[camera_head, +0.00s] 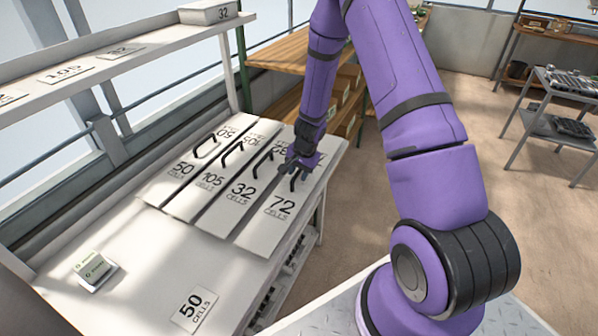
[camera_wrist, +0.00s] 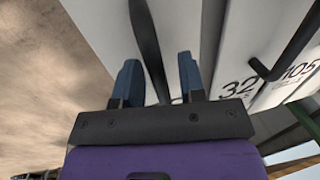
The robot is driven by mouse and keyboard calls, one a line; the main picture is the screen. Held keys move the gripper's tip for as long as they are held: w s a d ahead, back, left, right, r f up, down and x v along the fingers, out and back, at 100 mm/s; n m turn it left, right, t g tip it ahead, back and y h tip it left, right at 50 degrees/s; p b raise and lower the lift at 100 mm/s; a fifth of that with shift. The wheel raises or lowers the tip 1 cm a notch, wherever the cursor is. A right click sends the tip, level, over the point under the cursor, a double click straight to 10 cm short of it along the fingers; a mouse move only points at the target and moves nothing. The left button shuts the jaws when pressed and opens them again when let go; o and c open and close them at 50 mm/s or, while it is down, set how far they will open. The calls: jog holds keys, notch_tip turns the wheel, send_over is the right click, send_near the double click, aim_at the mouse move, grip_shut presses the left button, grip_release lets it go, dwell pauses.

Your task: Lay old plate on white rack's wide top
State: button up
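Several white plates with black handles lie side by side on the wide white top (camera_head: 140,235) of the white rack, marked 50 (camera_head: 181,170), 105 (camera_head: 210,181), 32 (camera_head: 240,193) and 72 (camera_head: 280,208). No label tells me which is the old plate. My gripper (camera_head: 299,178) is down over the handle of the 72 plate. In the wrist view my gripper (camera_wrist: 159,65) is open, with one blue finger on either side of that black handle (camera_wrist: 147,40) and gaps between. The 32 plate (camera_wrist: 240,50) shows beside it. Part of the 72 plate is hidden by my gripper.
A raised shelf (camera_head: 150,65) runs along the back, holding a white box (camera_head: 208,12). Wooden shelves (camera_head: 285,50) stand behind.

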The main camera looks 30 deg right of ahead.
jog(key=shift+o, duration=0.2)
notch_tip(320, 180, up, 11)
jog(key=s+d, duration=0.1)
jog(key=shift+s+f, duration=0.2)
jog(key=shift+s, duration=0.2)
dwell(0.5)
jog(key=s+a+r+n+t, duration=0.1)
jog(key=s+a+r+n, duration=0.15)
jog(key=r, duration=0.45)
jog(key=s+a+r+n+y, duration=0.15)
jog(key=s+r, duration=0.25)
jog(key=r, duration=0.4)
jog(key=s+a+r+n+t+h, duration=0.1)
jog(key=s+a+r+n, duration=0.15)
jog(key=r, duration=0.45)
jog(key=s+r+n, duration=0.1)
jog(key=s+r, duration=0.2)
jog(key=s, duration=0.4)
jog(key=s+a+r+n+t+h, duration=0.1)
jog(key=s+r+n, duration=0.1)
jog(key=s+r, duration=0.2)
jog(key=s+a+r+n, duration=0.1)
jog(key=s+r, duration=0.3)
jog(key=s, duration=0.5)
jog(key=shift+s+a+r+n+h, duration=0.15)
jog(key=shift+s+a+n+h, duration=0.1)
jog(key=shift+s+n+h, duration=0.15)
